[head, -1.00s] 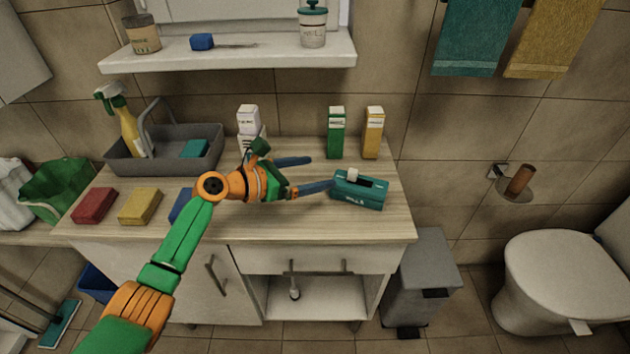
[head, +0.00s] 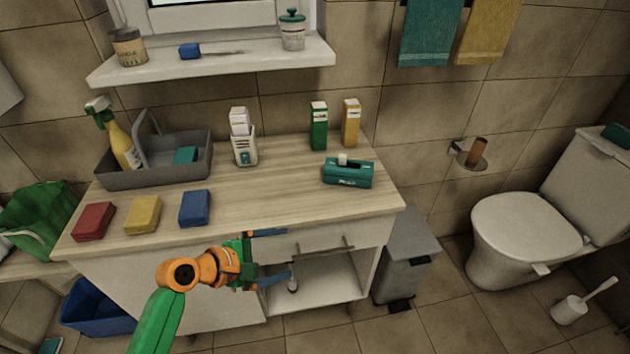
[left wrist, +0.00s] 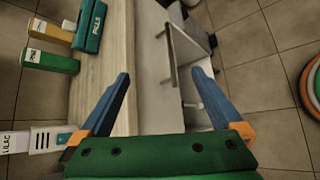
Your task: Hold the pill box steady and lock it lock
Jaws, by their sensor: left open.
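The teal pill box (head: 348,175) stands on the right part of the wooden counter, with a white piece and a dark strip on its top. It also shows in the left wrist view (left wrist: 91,27) at the top left. My left gripper (head: 287,256) is in front of the counter's front edge, before the drawer, apart from the pill box. Its two blue fingers (left wrist: 163,95) are spread with nothing between them. Whether the box's lock is closed is too small to tell. My right gripper is not seen.
A green carton (head: 318,127) and a yellow carton (head: 351,122) stand behind the box. Red (head: 94,221), yellow (head: 143,215) and blue (head: 195,208) blocks lie at the left front. A grey caddy (head: 150,178) stands behind them. The drawer handle (head: 326,249) is near my fingers.

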